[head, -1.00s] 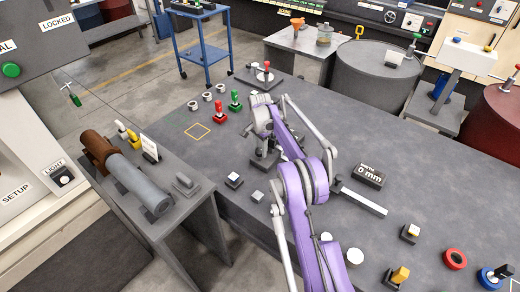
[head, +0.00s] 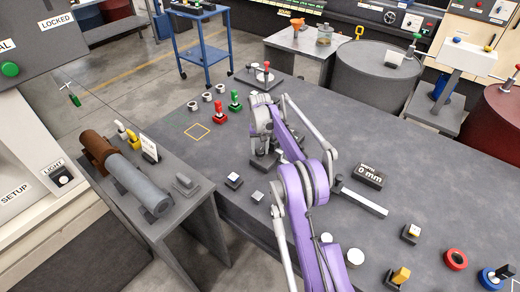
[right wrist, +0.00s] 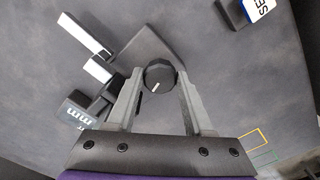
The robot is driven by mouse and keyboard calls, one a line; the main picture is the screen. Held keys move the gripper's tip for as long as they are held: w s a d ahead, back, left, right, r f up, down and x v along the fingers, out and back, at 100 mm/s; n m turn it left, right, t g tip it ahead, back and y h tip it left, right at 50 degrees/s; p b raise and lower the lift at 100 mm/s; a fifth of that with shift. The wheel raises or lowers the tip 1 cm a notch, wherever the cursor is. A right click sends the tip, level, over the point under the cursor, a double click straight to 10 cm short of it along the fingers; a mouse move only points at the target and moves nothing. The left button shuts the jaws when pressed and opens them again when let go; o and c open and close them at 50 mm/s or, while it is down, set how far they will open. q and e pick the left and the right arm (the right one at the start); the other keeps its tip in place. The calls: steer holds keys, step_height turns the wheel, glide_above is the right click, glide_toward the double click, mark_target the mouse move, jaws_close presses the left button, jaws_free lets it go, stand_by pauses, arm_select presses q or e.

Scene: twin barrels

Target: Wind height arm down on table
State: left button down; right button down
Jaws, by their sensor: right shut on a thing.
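My right gripper (head: 264,156) reaches down to a small dark stand on the grey table (head: 420,240). In the right wrist view, my right gripper (right wrist: 160,78) is shut on a round black knob (right wrist: 157,74) with a white mark, one finger on each side. The knob is hidden in the head view. A light grey bar with a dark block (head: 362,201) lies right of my arm; I cannot tell whether it is the height arm. My left gripper is not in view.
Red and green knobbed pieces (head: 235,101) and pale rings (head: 207,96) stand at the table's far left. A side bench holds a brown and grey cylinder (head: 130,177). Small blocks, including a yellow-topped one (head: 400,275), stand along the near side. The table's middle right is mostly clear.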

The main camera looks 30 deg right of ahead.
steer(key=n, duration=0.5)
steer(key=shift+n, duration=0.3)
steer(key=n, duration=0.5)
steer(key=shift+n, duration=0.3)
steer(key=shift+c, duration=1.4)
jaws_free()
